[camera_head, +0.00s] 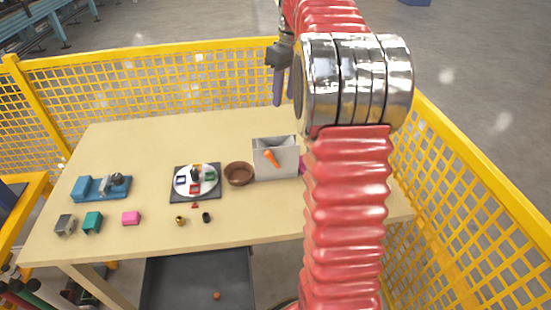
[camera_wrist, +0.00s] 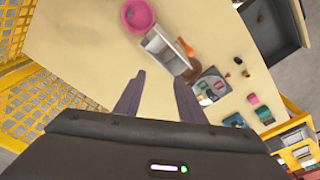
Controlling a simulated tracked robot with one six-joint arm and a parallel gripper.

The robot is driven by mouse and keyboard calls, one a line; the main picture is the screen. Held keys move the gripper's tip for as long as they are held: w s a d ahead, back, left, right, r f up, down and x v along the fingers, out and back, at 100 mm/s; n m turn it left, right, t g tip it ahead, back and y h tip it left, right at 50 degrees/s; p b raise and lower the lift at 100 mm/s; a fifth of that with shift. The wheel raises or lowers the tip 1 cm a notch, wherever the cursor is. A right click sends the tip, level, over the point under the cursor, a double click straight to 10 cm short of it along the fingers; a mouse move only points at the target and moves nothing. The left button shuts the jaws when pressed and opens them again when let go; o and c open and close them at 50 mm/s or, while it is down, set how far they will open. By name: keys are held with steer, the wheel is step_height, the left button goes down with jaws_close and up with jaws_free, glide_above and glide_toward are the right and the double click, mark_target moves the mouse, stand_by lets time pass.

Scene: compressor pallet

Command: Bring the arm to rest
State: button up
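My arm shows in the head view as a red ribbed sleeve with a shiny metal joint, rising in front of the table's right side. My gripper (camera_head: 284,78) is high at the table's back, clear of everything on it. In the wrist view my gripper (camera_wrist: 158,95) has its two dark fingers spread apart, with only bare tabletop between them. It is open and empty. The wooden table (camera_head: 150,145) lies below. A grey bin (camera_head: 287,163) stands on it with an orange thing (camera_head: 270,158) at its front; the bin also shows in the wrist view (camera_wrist: 158,55).
A brown bowl (camera_head: 239,180), a round white dial plate (camera_head: 183,191), a blue fixture (camera_head: 85,188) and several small blocks sit on the table. A pink round dish (camera_wrist: 138,15) is partly hidden by my arm in the head view. Yellow mesh fence (camera_head: 150,75) borders the table. A dark tray (camera_head: 190,285) lies below the front.

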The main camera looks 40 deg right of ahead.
stand_by(0.8)
steer(key=s+a+f+m, duration=0.4)
steer(key=f, duration=0.1)
steer(key=s+a+n+t, duration=0.1)
steer(key=s+a+t, duration=0.3)
steer(key=s+a, duration=1.7)
steer(key=a, duration=0.4)
steer(key=shift+s+a+r+n, duration=0.15)
steer(key=shift+a+r+n, duration=0.15)
steer(key=shift+n, duration=0.1)
